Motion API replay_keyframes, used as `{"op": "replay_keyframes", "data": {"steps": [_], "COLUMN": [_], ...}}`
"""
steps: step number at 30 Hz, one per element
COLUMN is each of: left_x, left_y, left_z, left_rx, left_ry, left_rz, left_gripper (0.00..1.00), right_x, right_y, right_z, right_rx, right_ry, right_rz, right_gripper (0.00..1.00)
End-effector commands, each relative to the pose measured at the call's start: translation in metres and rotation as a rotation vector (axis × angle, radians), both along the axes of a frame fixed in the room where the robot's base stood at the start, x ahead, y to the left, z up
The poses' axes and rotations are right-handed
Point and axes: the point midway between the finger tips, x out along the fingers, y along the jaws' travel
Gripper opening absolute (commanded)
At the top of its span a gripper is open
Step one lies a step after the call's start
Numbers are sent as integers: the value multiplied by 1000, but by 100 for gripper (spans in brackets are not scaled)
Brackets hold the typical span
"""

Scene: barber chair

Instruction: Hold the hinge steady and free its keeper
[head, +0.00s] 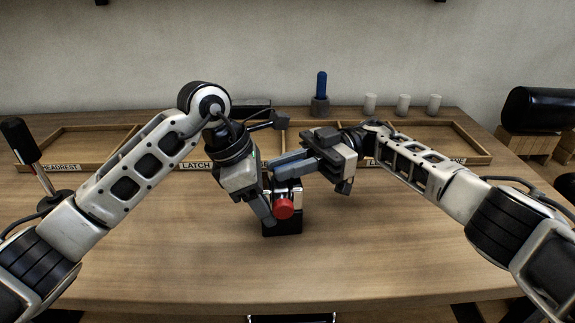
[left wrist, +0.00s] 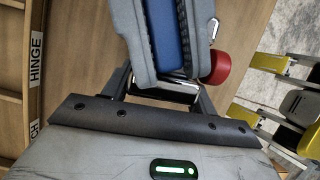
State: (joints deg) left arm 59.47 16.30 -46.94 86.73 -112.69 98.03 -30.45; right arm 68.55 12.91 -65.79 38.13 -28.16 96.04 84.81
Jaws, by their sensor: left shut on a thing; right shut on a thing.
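The hinge (head: 284,228) is a dark block with bright metal parts and a red round knob (head: 283,208), standing on the table in front of me. The knob shows in the left wrist view (left wrist: 217,68) beside a shiny metal part. My left gripper (head: 268,208) comes down at the hinge's left side and is shut on it. My right gripper (head: 277,170) reaches in from the right, above the knob, and is shut at the hinge's top. In the left wrist view, a blue piece (left wrist: 167,35), probably the keeper, shows between ribbed dark pads. The exact contacts are hidden.
Shallow wooden trays (head: 85,146) with labels line the back of the table. A blue-handled tool (head: 321,85) stands in a holder behind, near white cups (head: 403,103). A black-topped stand (head: 20,142) is at left. The table's front is clear.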

Motion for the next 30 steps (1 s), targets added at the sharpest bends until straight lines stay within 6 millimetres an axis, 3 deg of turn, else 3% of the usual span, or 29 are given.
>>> {"op": "replay_keyframes", "data": {"steps": [9,10,12,23,30], "left_x": [0,0,0,0,0], "left_y": [-1,-1,-1,-1,-1], "left_z": [2,2,2,2,2], "left_rx": [-4,-4,-4,-4,-3], "left_ry": [-2,-2,-3,-3,-3], "left_rz": [-2,-2,-2,-1,0], "left_gripper": [16,16,16,16,16], "right_x": [0,0,0,0,-1], "right_y": [0,0,0,0,-2], "right_z": [0,0,0,0,-1], "right_rx": [-1,-1,-1,0,-1], "right_ry": [0,0,0,0,-1], "right_rz": [2,2,2,-9,-103], "right_gripper": [0,25,38,38,38]}}
